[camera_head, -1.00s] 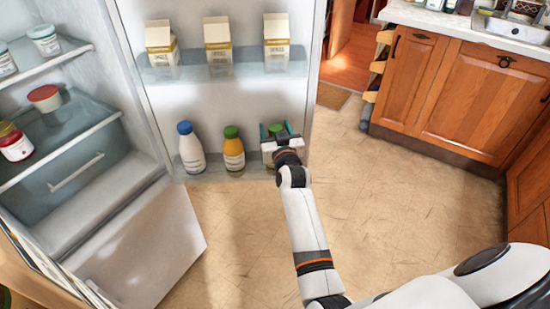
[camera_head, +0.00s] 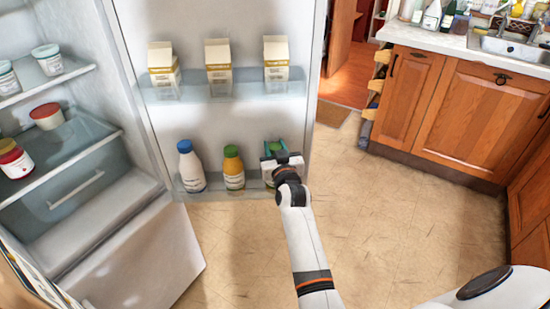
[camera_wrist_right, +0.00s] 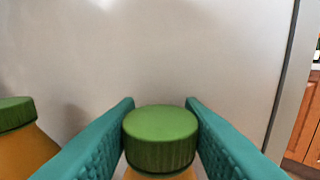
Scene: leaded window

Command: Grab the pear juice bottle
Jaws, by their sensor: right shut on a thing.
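My right gripper (camera_head: 276,150) is shut on a green-capped bottle (camera_wrist_right: 160,140) at the right end of the fridge door's lower shelf. In the right wrist view its teal fingers press the cap and neck from both sides. Its label and most of its body are hidden by my gripper, so I cannot read that it is pear juice. An orange juice bottle (camera_head: 233,168) with a green cap stands just left of it; it also shows at the left edge of the wrist view (camera_wrist_right: 15,130). My left gripper is not in view.
A white bottle with a blue cap (camera_head: 190,166) stands farther left on the lower door shelf (camera_head: 212,184). Three cartons, including the middle one (camera_head: 218,62), stand on the shelf above. The open fridge with jars is at left. The floor (camera_head: 380,220) at right is clear.

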